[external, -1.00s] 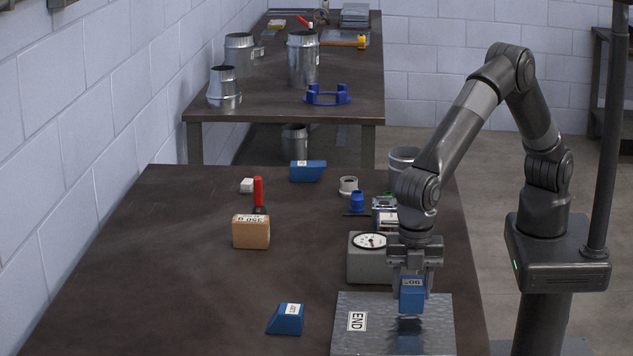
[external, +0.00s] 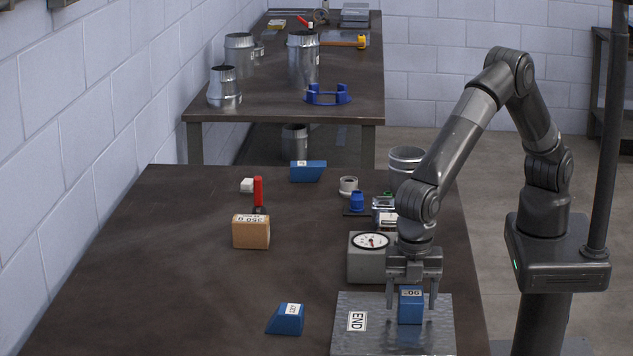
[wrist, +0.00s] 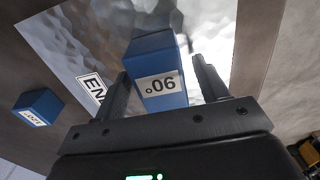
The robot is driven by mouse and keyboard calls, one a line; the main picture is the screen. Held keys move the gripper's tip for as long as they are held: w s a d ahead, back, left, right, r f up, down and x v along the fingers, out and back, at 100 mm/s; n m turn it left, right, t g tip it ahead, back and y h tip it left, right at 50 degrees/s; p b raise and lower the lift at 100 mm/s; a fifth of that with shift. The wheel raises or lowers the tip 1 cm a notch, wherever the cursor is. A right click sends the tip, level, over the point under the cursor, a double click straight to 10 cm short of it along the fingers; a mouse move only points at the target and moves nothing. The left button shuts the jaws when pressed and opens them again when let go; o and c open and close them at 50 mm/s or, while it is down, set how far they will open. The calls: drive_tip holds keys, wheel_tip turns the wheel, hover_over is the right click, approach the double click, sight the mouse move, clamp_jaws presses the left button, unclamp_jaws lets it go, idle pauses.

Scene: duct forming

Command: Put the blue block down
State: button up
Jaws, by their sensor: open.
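The blue block (external: 411,311) with a "90°" label stands on the metal sheet (external: 380,343) marked "END". My gripper (external: 411,302) is open around it, one finger on each side, with gaps between the fingers and the block. In the wrist view the blue block (wrist: 158,62) sits between my gripper's fingers (wrist: 162,82), apart from both. The metal sheet (wrist: 75,45) lies beneath it there.
Another blue block (external: 286,319) with a slanted side lies left of the sheet. A grey dial scale (external: 367,265) stands just behind the sheet. A tan block (external: 251,232) stands further left. The table's left front is clear.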

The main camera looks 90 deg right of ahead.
sight(412, 294)
wheel_tip(412, 294, up, 12)
drive_tip(key=shift+r, duration=0.15)
idle(0.3)
drive_tip(key=w+d+r+m+t, duration=0.1)
drive_tip(key=d+r+m, duration=0.25)
drive_tip(key=d, duration=0.65)
drive_tip(key=d+r+m+t+y, duration=0.15)
drive_tip(key=d+r, duration=0.35)
drive_tip(key=d, duration=0.6)
drive_tip(key=w+d+r+m, duration=0.1)
drive_tip(key=d+r+m, duration=0.3)
drive_tip(key=d, duration=0.6)
drive_tip(key=s+d+f+m+t, duration=0.1)
drive_tip(key=s+d+m, duration=0.3)
drive_tip(key=s+d, duration=0.4)
drive_tip(key=s+d+f+m+t+h, duration=0.1)
drive_tip(key=s+d+m, duration=0.4)
drive_tip(key=d, duration=0.8)
drive_tip(key=s+f+t, duration=0.1)
drive_tip(key=s, duration=0.2)
drive_tip(key=shift+s+f, duration=0.25)
drive_tip(key=shift+f, duration=0.1)
